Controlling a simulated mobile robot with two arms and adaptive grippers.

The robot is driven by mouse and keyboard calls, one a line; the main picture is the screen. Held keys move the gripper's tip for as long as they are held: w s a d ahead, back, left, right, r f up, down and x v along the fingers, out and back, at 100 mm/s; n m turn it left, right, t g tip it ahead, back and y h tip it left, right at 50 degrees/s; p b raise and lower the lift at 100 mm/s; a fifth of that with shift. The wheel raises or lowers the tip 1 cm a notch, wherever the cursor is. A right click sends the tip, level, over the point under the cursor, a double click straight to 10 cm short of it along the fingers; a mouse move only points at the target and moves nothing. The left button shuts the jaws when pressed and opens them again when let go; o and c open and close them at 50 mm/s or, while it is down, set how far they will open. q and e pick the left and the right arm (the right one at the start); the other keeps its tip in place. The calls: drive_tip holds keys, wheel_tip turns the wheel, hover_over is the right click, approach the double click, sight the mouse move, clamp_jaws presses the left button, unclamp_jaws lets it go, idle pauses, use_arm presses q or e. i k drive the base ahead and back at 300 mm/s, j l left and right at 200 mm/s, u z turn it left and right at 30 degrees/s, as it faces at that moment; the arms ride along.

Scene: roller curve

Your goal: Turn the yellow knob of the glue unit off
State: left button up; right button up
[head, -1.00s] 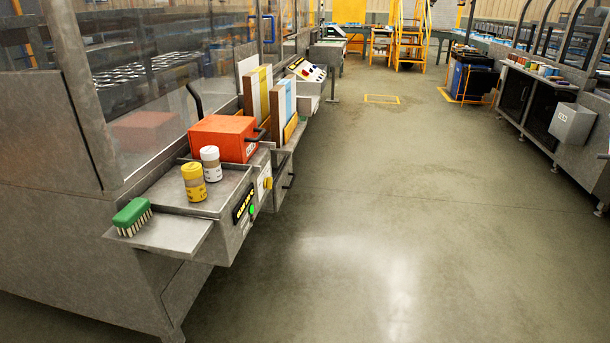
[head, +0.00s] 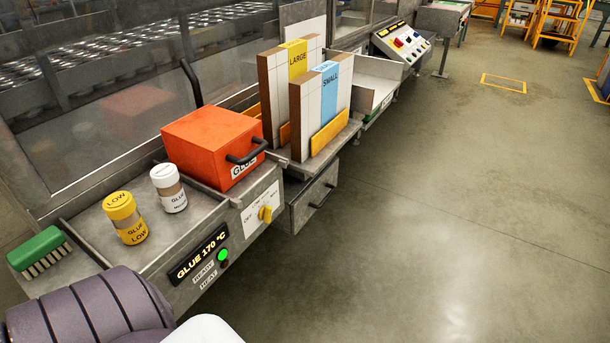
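The glue unit is a grey metal bench with an orange-red lidded box (head: 213,146) marked GLUE on top. Its yellow knob (head: 266,214) sits on a white label plate on the front face, below and right of the orange box. The lettering around the knob is too small to read surely, so its setting is unclear. Left of it are a display (head: 199,254) reading GLUE 170 °C and a lit green lamp (head: 223,254). Part of my own arm shows at the bottom left. Neither gripper is in view.
On the glue unit's tray stand a yellow-capped jar (head: 125,217) and a white-capped jar (head: 169,188), with a green brush (head: 40,252) at the left. Cartons marked LARGE and SMALL (head: 324,105) stand to the right. A drawer handle (head: 322,197) juts out below.

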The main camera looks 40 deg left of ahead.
sight(265, 212)
drive_tip(key=i+l+u, duration=0.1)
drive_tip(key=i+u, duration=0.35)
drive_tip(key=i+l+u, duration=0.45)
drive_tip(key=i+j, duration=0.1)
